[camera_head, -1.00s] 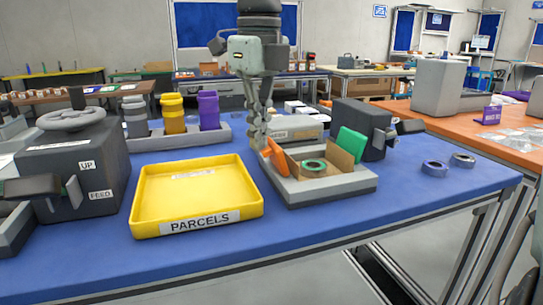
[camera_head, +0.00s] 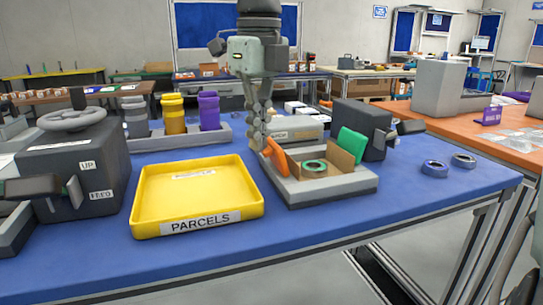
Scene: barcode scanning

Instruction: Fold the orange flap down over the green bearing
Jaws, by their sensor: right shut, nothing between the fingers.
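The orange flap (camera_head: 275,158) stands raised and tilted at the left side of an open cardboard box. The box sits in a grey tray (camera_head: 325,191) on the blue table. The green bearing (camera_head: 314,166), a ring with a dark centre, lies flat inside the box and is uncovered. A green flap (camera_head: 352,144) stands up at the box's right side. My right gripper (camera_head: 259,146) points down at the left of the orange flap, its fingertips close to the flap's upper part; whether they touch cannot be told. It is shut and empty. My left gripper is not in view.
A yellow parcels tray (camera_head: 198,194) lies left of the box. A dark machine (camera_head: 361,128) stands behind the box at the right. Yellow and purple containers (camera_head: 209,111) stand behind.

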